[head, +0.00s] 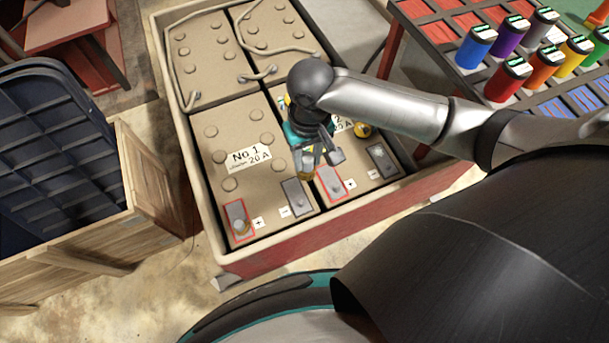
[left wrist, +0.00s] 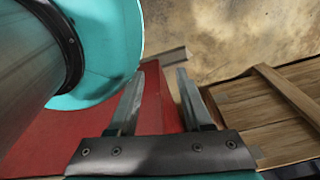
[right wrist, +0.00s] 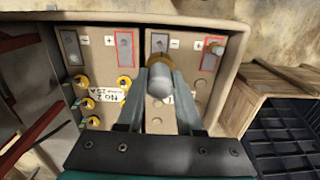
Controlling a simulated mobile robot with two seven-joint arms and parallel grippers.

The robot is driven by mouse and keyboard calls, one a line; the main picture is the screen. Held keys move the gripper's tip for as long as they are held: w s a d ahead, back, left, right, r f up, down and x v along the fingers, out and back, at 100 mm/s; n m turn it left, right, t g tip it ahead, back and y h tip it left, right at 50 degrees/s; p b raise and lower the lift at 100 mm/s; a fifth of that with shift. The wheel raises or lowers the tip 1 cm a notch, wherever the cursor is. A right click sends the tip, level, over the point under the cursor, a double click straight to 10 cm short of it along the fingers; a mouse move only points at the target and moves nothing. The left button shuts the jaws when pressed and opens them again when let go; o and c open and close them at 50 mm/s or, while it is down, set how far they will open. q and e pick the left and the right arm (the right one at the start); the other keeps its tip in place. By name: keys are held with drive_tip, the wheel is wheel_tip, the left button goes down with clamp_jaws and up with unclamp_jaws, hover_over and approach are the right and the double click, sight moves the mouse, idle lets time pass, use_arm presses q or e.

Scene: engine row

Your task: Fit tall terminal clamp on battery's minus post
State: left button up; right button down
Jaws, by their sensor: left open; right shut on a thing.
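My right gripper (head: 320,156) is shut on the tall terminal clamp (right wrist: 158,86), a grey cylinder with a brass-coloured band. In the head view the clamp hangs over battery No 1's front right edge, close to its minus pad (head: 297,196). In the right wrist view the clamp's top end lies just below that minus pad (right wrist: 160,42) in the picture. I cannot tell whether they touch. My left gripper (left wrist: 166,76) is open and empty, outside the head view.
Battery No 2, right of No 1, has a plus pad (head: 332,183), a minus pad (head: 382,160) and several yellow-ringed caps (right wrist: 124,82). A red-sided tray (head: 300,240) holds the batteries. A wooden crate (head: 150,230) stands left; a table with coloured canisters (head: 477,46) stands right.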

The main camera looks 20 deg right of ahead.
use_arm(q)
drive_tip(key=w+f+b, duration=0.5)
drive_tip(key=w+b, duration=0.2)
drive_tip(key=b, duration=0.1)
drive_tip(key=shift+w+a+f+t, duration=0.2)
drive_tip(key=shift+t, duration=0.2)
use_arm(e)
wheel_tip(320, 180, down, 18)
drive_tip(key=w, duration=0.2)
drive_tip(key=shift+w+a, duration=0.2)
drive_tip(key=shift+a, duration=0.25)
drive_tip(key=shift+s+f+b, duration=0.1)
drive_tip(key=shift+f+b, duration=0.45)
drive_tip(key=shift+f, duration=1.5)
drive_tip(key=shift+f+b, duration=0.75)
drive_tip(key=shift+f, duration=0.7)
use_arm(q)
drive_tip(key=w+d+r, duration=0.3)
drive_tip(key=r, duration=0.1)
drive_tip(key=shift+w, duration=0.2)
use_arm(e)
drive_tip(key=shift+f, duration=0.35)
